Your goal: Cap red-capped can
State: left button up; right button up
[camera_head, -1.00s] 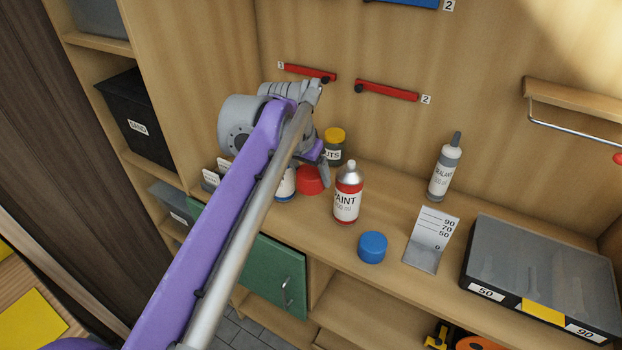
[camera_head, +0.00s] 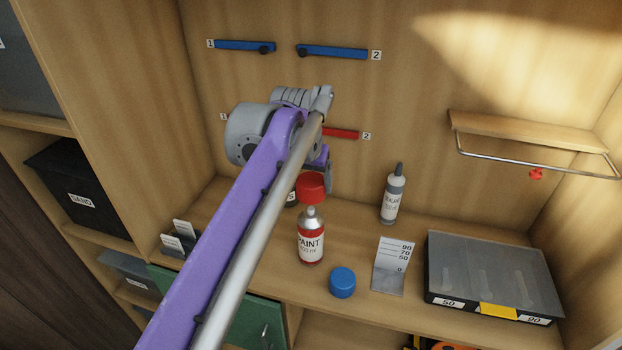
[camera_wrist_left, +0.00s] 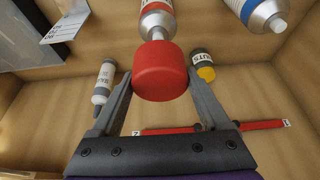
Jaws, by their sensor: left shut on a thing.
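The red cap (camera_head: 311,187) is held in my left gripper (camera_head: 322,180), which is shut on it. The wrist view shows the cap (camera_wrist_left: 160,75) between both fingers. The red-and-silver paint can (camera_head: 311,242) stands upright, uncapped, on the bench. The cap appears just above the can's silver neck; I cannot tell whether they touch. In the wrist view the can (camera_wrist_left: 157,18) shows beyond the cap, its neck partly hidden. My right gripper is not in view.
A blue cap (camera_head: 342,282) lies in front of the can. A sealant bottle (camera_head: 393,196), a scale stand (camera_head: 391,265) and a clear-lidded case (camera_head: 492,277) are to the right. A yellow-capped jar (camera_wrist_left: 203,66) and a blue can (camera_wrist_left: 262,12) stand nearby.

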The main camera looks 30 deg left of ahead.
aim_at(312, 210)
pick_arm(q)
notch_tip(312, 210, down, 4)
jog(key=shift+r+b, duration=0.1)
jog(key=shift+b, duration=0.85)
jog(key=shift+f+b, duration=0.55)
jog(key=shift+f, duration=1)
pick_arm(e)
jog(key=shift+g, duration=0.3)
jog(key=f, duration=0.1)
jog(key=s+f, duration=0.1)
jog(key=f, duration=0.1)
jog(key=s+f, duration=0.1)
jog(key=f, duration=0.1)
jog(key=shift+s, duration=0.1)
pick_arm(q)
jog(key=shift+f, duration=0.25)
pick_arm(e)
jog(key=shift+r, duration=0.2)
pick_arm(q)
jog(key=o, duration=1.2)
jog(key=shift+c, duration=0.2)
jog(key=shift+r, duration=0.1)
jog(key=shift+w+r+p, duration=0.1)
jog(key=shift+r+p, duration=2.05)
jog(key=shift+r, duration=1.35)
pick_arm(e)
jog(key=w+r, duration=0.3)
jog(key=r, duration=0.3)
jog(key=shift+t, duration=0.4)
